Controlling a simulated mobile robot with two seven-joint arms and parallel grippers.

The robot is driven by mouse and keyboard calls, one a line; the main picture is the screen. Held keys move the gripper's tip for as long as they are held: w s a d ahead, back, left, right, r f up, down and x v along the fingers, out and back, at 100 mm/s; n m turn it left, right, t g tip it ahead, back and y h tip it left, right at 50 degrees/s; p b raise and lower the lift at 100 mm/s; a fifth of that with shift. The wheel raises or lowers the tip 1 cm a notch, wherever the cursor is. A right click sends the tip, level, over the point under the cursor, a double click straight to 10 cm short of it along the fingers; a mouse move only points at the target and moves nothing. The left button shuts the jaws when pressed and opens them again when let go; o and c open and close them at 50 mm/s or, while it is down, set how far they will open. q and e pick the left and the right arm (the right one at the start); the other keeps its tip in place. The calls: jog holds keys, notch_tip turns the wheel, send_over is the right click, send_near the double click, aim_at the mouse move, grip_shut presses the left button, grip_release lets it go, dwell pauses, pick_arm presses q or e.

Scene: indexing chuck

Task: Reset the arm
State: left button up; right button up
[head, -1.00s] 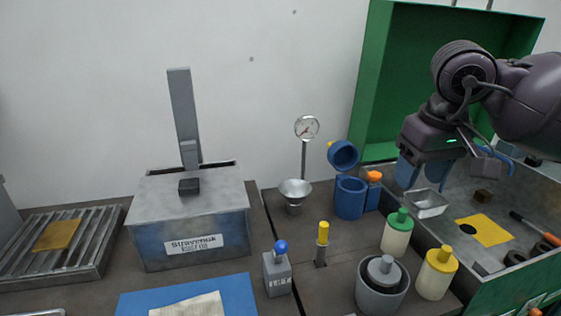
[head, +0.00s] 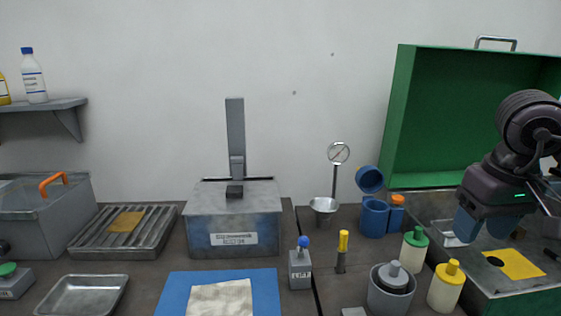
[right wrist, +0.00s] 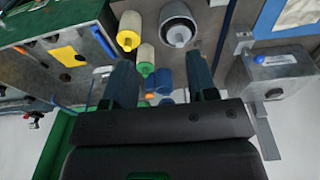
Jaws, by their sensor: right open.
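My right gripper (head: 486,222) hangs at the right of the head view, above the grey tray area of the green case (head: 400,130). Its two blue fingers are apart with nothing between them. In the right wrist view the open fingers (right wrist: 162,78) frame the bench from above. A grey upright arm (head: 235,130) stands on the labelled grey-blue box (head: 233,222); my gripper is well to the right of it and not touching. Which arm the task names cannot be told. My left gripper is not in view.
A green-capped jar (head: 413,250), a yellow-capped jar (head: 446,287) and a grey pot (head: 390,292) stand at the front right. A blue cup (head: 375,218) and a gauge (head: 339,153) stand behind. A slatted rack (head: 125,232) and an empty metal tray (head: 82,296) lie left.

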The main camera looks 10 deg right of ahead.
jog(key=a+f+m+y, duration=1.1)
jog(key=a+m+y, duration=0.3)
jog(key=m+y, duration=0.2)
jog(key=d+f+n+t+h, duration=0.4)
jog(key=f+n+t, duration=0.45)
jog(key=n, duration=0.85)
jog(key=d+f+n+t+h, duration=0.2)
jog(key=f+n+t+h, duration=0.6)
jog(key=n, duration=0.9)
jog(key=s+a+f+m+g+h, duration=0.1)
jog(key=s+f+m+g+h, duration=0.1)
jog(key=s+f+m, duration=0.3)
jog(key=s+f+m+g+h, duration=0.2)
jog(key=s+f+m+g, duration=0.3)
jog(key=f+m, duration=0.5)
notch_tip(320, 180, down, 3)
jog(key=shift+s+a+r+m, duration=0.1)
jog(key=shift+s+a+m, duration=0.3)
jog(key=shift+s, duration=0.25)
